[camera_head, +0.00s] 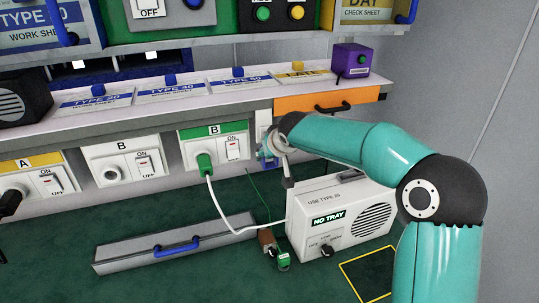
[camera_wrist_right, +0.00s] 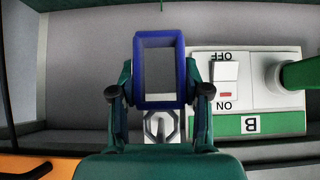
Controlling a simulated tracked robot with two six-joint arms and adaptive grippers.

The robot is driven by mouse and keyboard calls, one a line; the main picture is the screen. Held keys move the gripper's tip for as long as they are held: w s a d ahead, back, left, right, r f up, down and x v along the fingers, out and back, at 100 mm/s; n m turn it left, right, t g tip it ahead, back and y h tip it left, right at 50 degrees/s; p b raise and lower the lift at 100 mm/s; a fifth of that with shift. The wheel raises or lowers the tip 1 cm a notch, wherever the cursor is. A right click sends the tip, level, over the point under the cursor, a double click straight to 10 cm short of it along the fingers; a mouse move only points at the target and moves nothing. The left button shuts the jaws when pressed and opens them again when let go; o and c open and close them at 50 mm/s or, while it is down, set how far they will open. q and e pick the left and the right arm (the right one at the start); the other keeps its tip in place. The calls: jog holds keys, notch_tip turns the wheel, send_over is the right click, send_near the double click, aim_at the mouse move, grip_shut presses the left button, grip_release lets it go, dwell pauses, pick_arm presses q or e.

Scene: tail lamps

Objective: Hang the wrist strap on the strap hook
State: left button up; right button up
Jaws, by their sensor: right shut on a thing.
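The wrist strap (camera_wrist_right: 139,72) is a blue rectangular band held between the two fingers of my right gripper (camera_wrist_right: 159,95) in the wrist view. Its open middle shows the grey wall behind. A small white plate with a grey metal strap hook (camera_wrist_right: 160,125) shows just below the band in that upside-down view. I cannot tell whether band and hook touch. In the head view the white plate (camera_head: 263,118) is beside the orange drawer, partly covered by my arm. My right gripper (camera_head: 268,157) is in front of the wall below it, with a bit of blue at its tip. My left gripper is out of view.
A green B socket panel (camera_head: 214,143) with a plugged green plug and white cable is just left of the gripper. A white NO TRAY box (camera_head: 345,215) stands under my arm. An orange drawer (camera_head: 325,99) with a black handle is to the right. A grey case (camera_head: 175,243) lies on the green surface.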

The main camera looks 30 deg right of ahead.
jog(key=shift+s+f+b, duration=0.1)
jog(key=shift+f+b, duration=0.2)
jog(key=shift+f, duration=0.05)
dwell(0.5)
jog(key=o, duration=1.2)
jog(key=shift+o, duration=0.2)
jog(key=shift+r, duration=0.15)
jog(key=shift+s+r, duration=0.1)
jog(key=shift+r, duration=0.05)
jog(key=v, duration=1.1)
jog(key=shift+s, duration=0.15)
jog(key=shift+r, duration=0.1)
